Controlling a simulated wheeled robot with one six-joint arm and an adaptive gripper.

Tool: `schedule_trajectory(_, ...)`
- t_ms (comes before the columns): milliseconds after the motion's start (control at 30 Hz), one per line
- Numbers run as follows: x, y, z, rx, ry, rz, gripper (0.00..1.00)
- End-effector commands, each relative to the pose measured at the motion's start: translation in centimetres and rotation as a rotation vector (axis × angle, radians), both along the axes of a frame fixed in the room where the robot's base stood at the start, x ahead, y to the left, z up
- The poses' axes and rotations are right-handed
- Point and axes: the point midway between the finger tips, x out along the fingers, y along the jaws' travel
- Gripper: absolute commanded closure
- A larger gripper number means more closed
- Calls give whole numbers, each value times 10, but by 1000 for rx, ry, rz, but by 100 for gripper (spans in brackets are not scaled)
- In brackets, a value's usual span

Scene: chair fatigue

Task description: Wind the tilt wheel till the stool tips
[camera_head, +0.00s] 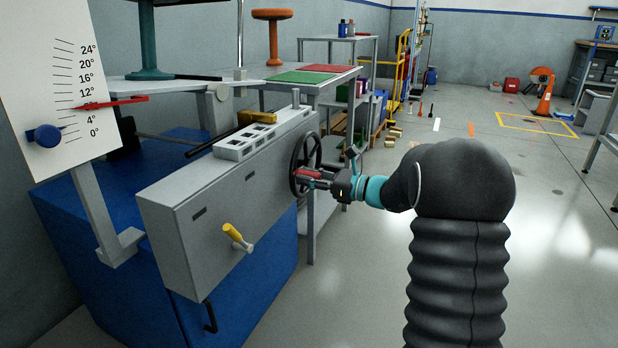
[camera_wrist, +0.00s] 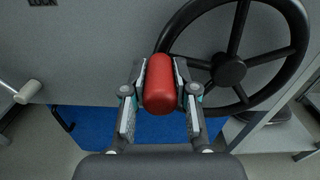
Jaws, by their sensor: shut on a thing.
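The tilt wheel (camera_head: 303,165) is a black spoked handwheel on the end of a grey box; in the wrist view it (camera_wrist: 229,69) fills the upper right. Its red handle (camera_wrist: 160,88) sits at the left of the rim. My gripper (camera_head: 318,178) is shut on this handle, one finger on each side in the wrist view (camera_wrist: 161,76). A teal stool column (camera_head: 148,42) stands on a light platform (camera_head: 190,88); its top is cut off. The red pointer (camera_head: 120,102) on the white scale (camera_head: 60,80) lies between 4° and 12°.
A yellow-handled lever (camera_head: 236,237) sticks out of the grey box (camera_head: 205,195). The blue base (camera_head: 250,285) is below. An orange stool (camera_head: 273,35) stands behind near a bench with green (camera_head: 300,77) and red mats. Open floor lies to the right.

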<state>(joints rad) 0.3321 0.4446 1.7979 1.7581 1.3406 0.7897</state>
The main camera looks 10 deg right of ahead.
Motion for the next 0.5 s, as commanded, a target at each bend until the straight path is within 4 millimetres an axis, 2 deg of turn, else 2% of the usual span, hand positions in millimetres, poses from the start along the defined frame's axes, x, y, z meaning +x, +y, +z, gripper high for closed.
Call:
schedule_trajectory(300,3,-2,18,78,107,-2,100)
schedule_trajectory(500,4,-3,21,121,166,-2,100)
